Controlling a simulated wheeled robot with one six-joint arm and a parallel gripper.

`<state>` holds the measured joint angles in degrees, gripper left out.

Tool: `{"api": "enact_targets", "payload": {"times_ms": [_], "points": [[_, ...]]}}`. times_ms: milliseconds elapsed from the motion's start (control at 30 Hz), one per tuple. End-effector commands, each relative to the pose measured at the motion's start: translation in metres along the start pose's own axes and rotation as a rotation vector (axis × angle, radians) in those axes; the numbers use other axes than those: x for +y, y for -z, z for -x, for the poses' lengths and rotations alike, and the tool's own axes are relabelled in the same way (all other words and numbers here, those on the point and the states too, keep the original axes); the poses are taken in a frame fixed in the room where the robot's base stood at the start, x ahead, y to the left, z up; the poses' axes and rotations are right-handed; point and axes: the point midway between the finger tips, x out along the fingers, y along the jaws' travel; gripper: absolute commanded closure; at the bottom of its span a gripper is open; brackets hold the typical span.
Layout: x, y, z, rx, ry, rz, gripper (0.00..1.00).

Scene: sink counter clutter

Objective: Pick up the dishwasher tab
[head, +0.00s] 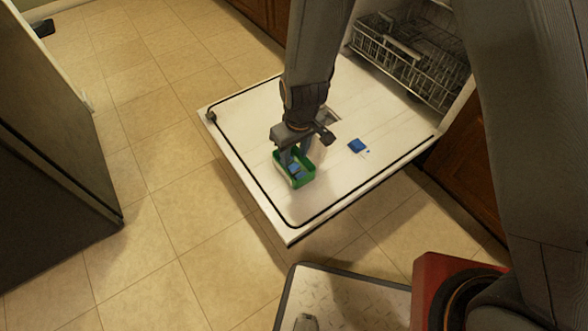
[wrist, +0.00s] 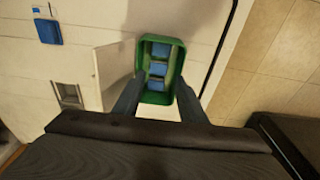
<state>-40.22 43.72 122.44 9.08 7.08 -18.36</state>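A green open box (head: 307,179) stands on the lowered dishwasher door (head: 262,120). It holds blue dishwasher tabs (head: 295,169), and the wrist view shows three of them in a row (wrist: 157,68) inside the green rim (wrist: 178,58). Another blue piece (head: 356,146) lies on the door to the right of the box; it also shows in the wrist view (wrist: 47,31) at upper left. My gripper (head: 291,157) is at the box, pointing down. In the wrist view its fingers (wrist: 158,88) are apart, with the near end of the box between them. I cannot tell whether they touch it.
The door has a detergent compartment (wrist: 69,95) with its lid (wrist: 112,75) swung open. A wire dish rack (head: 415,65) is in the dishwasher behind. A dark cabinet (head: 50,160) stands at left. Tiled floor (head: 150,120) lies clear between it and the door.

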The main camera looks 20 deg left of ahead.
Motion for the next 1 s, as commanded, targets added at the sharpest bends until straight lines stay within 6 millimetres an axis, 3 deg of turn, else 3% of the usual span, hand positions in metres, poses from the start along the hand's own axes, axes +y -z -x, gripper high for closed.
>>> {"api": "enact_targets", "payload": {"times_ms": [167, 467, 733, 967, 1000], "points": [[0.001, 0.0, -0.013, 0.0, 0.0, -0.002, 0.62], [0.004, -0.001, -0.054, -0.002, 0.0, -0.002, 0.62], [0.004, -0.001, -0.058, -0.001, -0.001, -0.002, 0.62], [0.004, -0.002, -0.059, -0.002, -0.001, -0.002, 1.0], [0.004, -0.002, -0.059, -0.002, -0.001, -0.002, 1.0]]}}
